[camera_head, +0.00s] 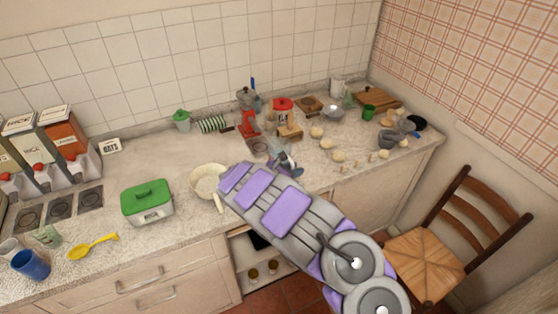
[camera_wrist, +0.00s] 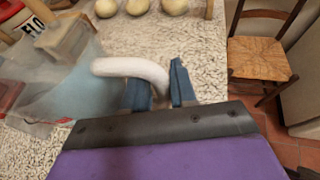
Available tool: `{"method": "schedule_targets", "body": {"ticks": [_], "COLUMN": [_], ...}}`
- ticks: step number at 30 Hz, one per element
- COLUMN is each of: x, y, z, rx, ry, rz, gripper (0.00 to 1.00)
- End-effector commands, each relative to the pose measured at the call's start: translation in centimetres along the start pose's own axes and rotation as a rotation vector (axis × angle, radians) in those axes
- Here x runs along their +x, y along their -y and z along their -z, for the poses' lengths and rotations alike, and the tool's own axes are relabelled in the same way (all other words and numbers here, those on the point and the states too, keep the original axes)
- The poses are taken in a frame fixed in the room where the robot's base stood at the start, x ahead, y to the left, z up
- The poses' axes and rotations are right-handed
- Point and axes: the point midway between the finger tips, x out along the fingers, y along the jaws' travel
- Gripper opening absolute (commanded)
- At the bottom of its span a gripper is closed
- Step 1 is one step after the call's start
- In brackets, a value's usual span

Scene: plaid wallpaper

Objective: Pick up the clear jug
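The clear jug (camera_wrist: 60,95) is at the left of the wrist view, a see-through, faintly blue body cut off by the frame. Its thick, pale curved handle (camera_wrist: 130,68) reaches right towards my gripper (camera_wrist: 162,82). The two blue fingers stand apart, and the end of the handle lies between them. Whether they press on it is not clear. In the head view my gripper (camera_head: 286,160) is low over the counter, and my arm and gripper largely hide the jug.
Pale round items (camera_wrist: 137,7) stand beyond my gripper in the wrist view. A pale pan (camera_head: 205,181) and a green-lidded box (camera_head: 148,202) are to the left. A wooden chair (camera_head: 440,245) stands at right.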

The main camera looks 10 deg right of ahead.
Motion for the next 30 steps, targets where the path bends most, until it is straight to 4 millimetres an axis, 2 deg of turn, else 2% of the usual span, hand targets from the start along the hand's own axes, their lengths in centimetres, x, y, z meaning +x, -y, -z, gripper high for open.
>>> {"method": "schedule_targets", "body": {"ticks": [1, 8, 23, 30], "x": [0.12, 0.27, -0.04, -0.12], "y": [0.09, 0.21, -0.03, 0.09], "z": [-0.06, -0.14, -0.03, -0.68], "rx": [0.001, 0.002, 0.0, 0.003], "ry": [-0.001, -0.002, 0.001, 0.0], "rz": [0.0, 0.0, 0.0, -0.001], "gripper": [0.21, 0.0, 0.0, 0.0]}}
